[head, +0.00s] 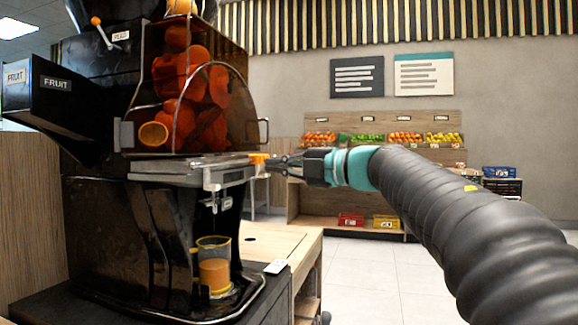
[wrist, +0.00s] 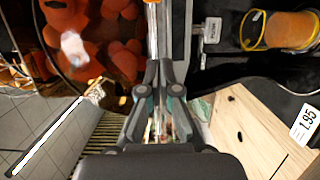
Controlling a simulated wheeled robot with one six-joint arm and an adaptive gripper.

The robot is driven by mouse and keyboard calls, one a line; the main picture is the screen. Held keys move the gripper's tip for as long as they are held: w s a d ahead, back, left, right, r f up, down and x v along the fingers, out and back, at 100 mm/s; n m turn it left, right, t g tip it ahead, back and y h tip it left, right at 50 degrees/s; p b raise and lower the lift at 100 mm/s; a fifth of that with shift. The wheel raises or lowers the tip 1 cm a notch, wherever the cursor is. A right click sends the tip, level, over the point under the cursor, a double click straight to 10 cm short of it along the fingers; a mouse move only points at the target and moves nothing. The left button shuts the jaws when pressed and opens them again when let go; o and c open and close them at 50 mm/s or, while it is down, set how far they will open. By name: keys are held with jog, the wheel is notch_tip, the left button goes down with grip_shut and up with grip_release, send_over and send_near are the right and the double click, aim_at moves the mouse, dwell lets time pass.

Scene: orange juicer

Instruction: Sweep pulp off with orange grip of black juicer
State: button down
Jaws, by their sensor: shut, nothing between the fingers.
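The black juicer (head: 120,215) stands on a dark counter at the left of the head view, with oranges behind its clear front cover (head: 207,100). A metal tray (head: 150,177) crosses its front below the cover. A small orange grip (head: 259,158) sticks out at the tray's right end. My gripper (head: 271,163) is shut and empty, its tips close beside that grip; whether they touch it I cannot tell. In the wrist view my closed fingertips (wrist: 158,66) point at the juicer's front edge, and the orange grip is not clearly visible. I cannot make out pulp.
A glass of orange juice (head: 214,275) stands under the spout and shows in the wrist view (wrist: 290,30). A wooden counter (head: 270,246) with a price tag (head: 275,267) lies below my gripper. Fruit shelves (head: 380,145) stand far behind. The floor at right is clear.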

aim_at(263, 163)
jog(key=w+a, duration=0.3)
jog(key=w, duration=0.3)
jog(key=shift+w, duration=0.4)
jog(key=shift+a, duration=0.15)
